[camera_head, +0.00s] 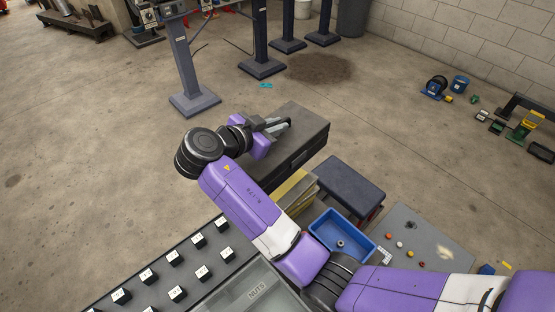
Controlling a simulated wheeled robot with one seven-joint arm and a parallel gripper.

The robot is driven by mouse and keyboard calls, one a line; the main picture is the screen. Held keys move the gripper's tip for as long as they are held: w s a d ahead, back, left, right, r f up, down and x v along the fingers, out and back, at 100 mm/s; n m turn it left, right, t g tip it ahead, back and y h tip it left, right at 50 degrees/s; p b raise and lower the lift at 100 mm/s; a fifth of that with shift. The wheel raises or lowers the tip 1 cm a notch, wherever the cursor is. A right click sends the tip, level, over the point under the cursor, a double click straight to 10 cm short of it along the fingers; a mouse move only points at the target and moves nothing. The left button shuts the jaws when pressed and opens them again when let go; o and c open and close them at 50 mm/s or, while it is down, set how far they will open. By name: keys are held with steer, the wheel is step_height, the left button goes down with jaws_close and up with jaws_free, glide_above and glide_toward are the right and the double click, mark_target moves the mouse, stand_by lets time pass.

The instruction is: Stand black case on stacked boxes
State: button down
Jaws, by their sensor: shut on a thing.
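A large dark case (305,128), grey-black with a darker side, lies in the middle of the view. My gripper (282,127) is over its top left part, with its grey fingers close to the top face. It is shut on the case, though the grip itself is small and partly hidden. A dark blue-grey box (350,183) with red beneath its lid stands just below and right of the case. Yellowish boxes (294,189) sit in a pile beside it, partly hidden by my arm. I cannot tell which pile is the task's stacked boxes.
A blue bin (342,230) with a small ring part stands near my arm. A grey board (425,238) with coloured buttons is on the right. Grey posts (186,62) stand behind; open floor lies left.

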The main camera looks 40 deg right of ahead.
mark_target(249, 174)
step_height(249, 174, down, 13)
steer(key=shift+r+p, duration=0.15)
steer(key=shift+p, duration=0.25)
stand_by(0.4)
steer(key=c, duration=1.9)
jaws_free()
steer(key=shift+f, duration=0.25)
steer(key=o, duration=0.4)
steer(key=shift+r, duration=0.2)
steer(key=b+v, duration=0.2)
steer(key=v, duration=1)
